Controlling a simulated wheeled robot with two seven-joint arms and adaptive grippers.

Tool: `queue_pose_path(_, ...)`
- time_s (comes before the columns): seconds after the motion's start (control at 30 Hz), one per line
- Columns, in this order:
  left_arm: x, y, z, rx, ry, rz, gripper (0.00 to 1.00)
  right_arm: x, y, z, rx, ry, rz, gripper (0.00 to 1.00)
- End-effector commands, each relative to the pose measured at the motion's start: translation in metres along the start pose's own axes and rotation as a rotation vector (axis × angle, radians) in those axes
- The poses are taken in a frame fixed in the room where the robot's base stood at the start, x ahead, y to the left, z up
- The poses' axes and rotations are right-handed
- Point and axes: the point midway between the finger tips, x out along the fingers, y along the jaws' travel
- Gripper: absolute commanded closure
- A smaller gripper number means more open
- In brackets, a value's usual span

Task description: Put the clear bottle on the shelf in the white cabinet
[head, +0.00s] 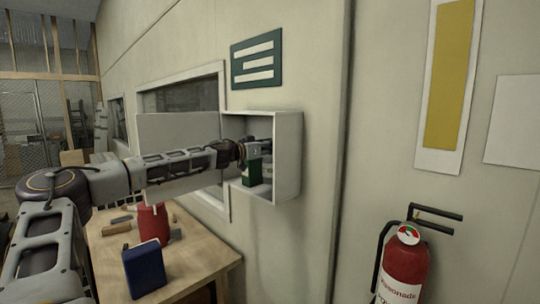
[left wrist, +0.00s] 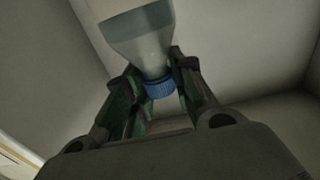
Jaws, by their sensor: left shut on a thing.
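The white cabinet (head: 289,155) is fixed to the wall with its front open, and a pale panel that looks like its door (head: 170,128) stands to the left behind my arm. My left gripper (head: 253,172) is inside the cabinet opening. In the left wrist view, the clear bottle (left wrist: 143,36) with a blue cap (left wrist: 160,88) sits between the fingers of my left gripper (left wrist: 157,76), which are shut on it near the cap. The bottle is mostly hidden in the head view, so I cannot tell whether it touches the shelf. My right gripper is not in view.
A wooden table (head: 205,262) below holds a red container (head: 153,225), a blue box (head: 143,270) and some tools. A fire extinguisher (head: 404,268) hangs on the wall at right. A green sign (head: 257,59) is above the cabinet.

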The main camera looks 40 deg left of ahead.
Motion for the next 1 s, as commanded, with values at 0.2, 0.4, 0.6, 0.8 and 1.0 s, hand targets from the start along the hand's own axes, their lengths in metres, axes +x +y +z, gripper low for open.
queue_pose_path(0.2, 0.0, -0.001, 0.021, -0.004, 0.001, -0.001, 1.0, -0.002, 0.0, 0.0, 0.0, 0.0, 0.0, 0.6)
queue_pose_path(0.4, 0.002, 0.0, 0.029, -0.001, 0.001, -0.001, 1.0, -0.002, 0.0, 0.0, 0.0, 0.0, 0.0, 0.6)
queue_pose_path(0.6, 0.004, 0.0, 0.031, -0.001, 0.001, -0.001, 1.0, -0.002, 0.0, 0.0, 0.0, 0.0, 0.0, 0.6)
queue_pose_path(0.8, 0.004, 0.0, 0.031, 0.0, 0.002, -0.001, 1.0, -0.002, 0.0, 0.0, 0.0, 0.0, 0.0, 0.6)
queue_pose_path(1.0, 0.004, 0.0, 0.033, 0.0, 0.002, -0.001, 1.0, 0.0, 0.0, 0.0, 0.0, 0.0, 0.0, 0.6)
